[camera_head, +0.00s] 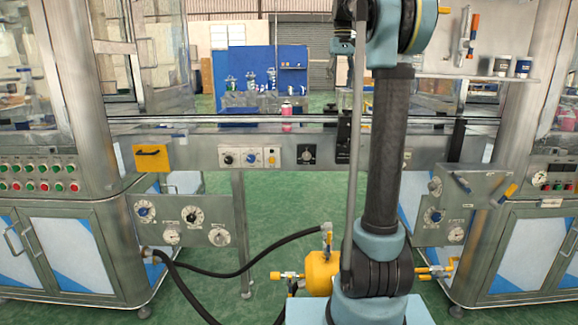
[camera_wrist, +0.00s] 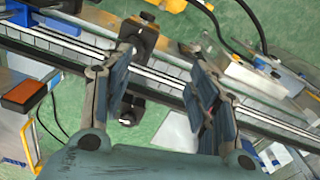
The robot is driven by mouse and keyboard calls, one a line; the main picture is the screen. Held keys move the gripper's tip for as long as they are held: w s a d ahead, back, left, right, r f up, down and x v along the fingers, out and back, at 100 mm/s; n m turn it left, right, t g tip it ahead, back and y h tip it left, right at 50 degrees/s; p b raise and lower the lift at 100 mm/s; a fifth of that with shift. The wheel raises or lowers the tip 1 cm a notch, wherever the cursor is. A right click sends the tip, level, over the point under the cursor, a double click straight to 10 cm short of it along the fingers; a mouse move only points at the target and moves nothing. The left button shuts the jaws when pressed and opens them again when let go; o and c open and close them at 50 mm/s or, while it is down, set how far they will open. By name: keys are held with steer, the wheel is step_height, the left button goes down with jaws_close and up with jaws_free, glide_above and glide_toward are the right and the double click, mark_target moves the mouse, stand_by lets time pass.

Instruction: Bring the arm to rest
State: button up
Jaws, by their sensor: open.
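My gripper (camera_wrist: 163,105) is open in the wrist view, its two dark pads apart with nothing between them. Below the pads the view shows a conveyor rail and green floor. In the head view my arm rises from its base at the lower right of centre and goes out of the top of the picture; the gripper does not show there. A small pink can (camera_head: 287,109) stands on the conveyor (camera_head: 250,121) in the head view, left of my arm and apart from it.
Steel machine cabinets (camera_head: 75,250) stand left and right, joined by the conveyor. A yellow tank (camera_head: 320,271) with a black hose (camera_head: 240,272) sits on the floor close to my base. A shelf (camera_head: 478,78) with small containers hangs at the right.

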steer(key=s+f+t, duration=0.1)
steer(key=s+f, duration=0.7)
steer(key=s, duration=0.3)
steer(key=s+f, duration=0.7)
steer(key=s, duration=0.3)
steer(key=s+f+m, duration=0.1)
steer(key=s+f, duration=0.9)
steer(key=f, duration=0.3)
steer(key=s+f+t, duration=0.1)
steer(key=s+f, duration=0.9)
steer(key=f, duration=0.3)
steer(key=shift+a+f+m, duration=0.15)
steer(key=shift+f+m, duration=0.05)
steer(key=shift+m, duration=0.2)
steer(key=shift+w+f, duration=0.2)
steer(key=shift+w, duration=0.3)
